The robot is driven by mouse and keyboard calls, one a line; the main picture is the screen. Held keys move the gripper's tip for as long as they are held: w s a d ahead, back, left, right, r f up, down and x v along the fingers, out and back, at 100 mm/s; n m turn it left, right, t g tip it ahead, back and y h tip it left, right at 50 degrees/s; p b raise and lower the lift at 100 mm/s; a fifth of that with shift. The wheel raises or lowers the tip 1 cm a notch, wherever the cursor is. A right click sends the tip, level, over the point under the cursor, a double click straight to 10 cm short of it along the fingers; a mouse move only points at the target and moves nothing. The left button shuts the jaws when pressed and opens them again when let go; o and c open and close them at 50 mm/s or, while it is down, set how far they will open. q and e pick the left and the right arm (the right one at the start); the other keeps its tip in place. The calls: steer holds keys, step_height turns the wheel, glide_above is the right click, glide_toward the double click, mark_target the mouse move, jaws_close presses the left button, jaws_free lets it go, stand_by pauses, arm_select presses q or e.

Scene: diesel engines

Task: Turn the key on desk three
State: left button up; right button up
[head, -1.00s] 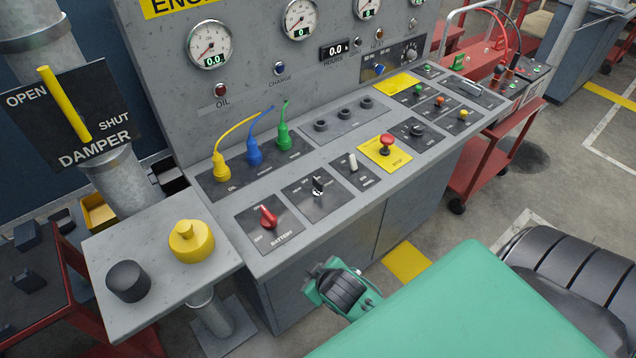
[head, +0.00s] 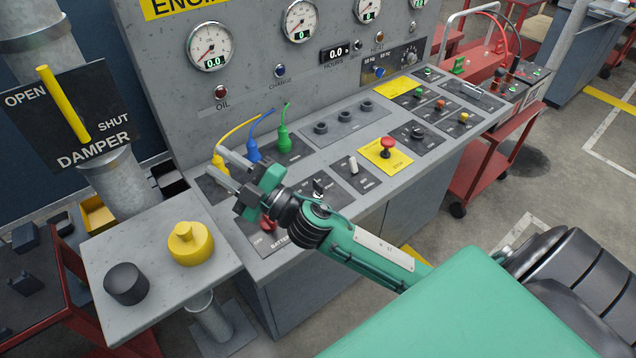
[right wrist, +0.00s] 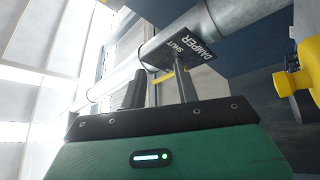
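The key switch (head: 318,188) is a small black knob with a light edge on a dark plate of the grey control desk (head: 335,222). My right arm and gripper hide part of its plate. My right gripper (head: 214,160) reaches over the desk's front left, its fingers past the key towards the yellow and blue plugs. Its two fingers are apart with nothing between them. They also stand apart in the right wrist view (right wrist: 160,88), against the damper sign and pipe. My left gripper is not in view.
A red battery switch (head: 267,222) is partly hidden under my right gripper. A white switch (head: 352,165) and a red stop button (head: 387,147) stand to the right. A side table holds a yellow knob (head: 190,244) and black knob (head: 126,283). A damper lever (head: 63,103) stands left.

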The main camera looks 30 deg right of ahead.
steer(key=a+r+n+g+y, duration=0.2)
steer(key=a+n+g+y, duration=0.4)
steer(key=n, duration=0.4)
steer(key=n+g+h, duration=0.9)
steer(key=g+h, duration=0.4)
steer(key=h, duration=0.4)
glide_above(318, 183)
step_height(318, 183, down, 10)
step_height(318, 183, down, 12)
steer(key=p, duration=0.4)
steer(key=shift+f, duration=0.7)
jaws_close()
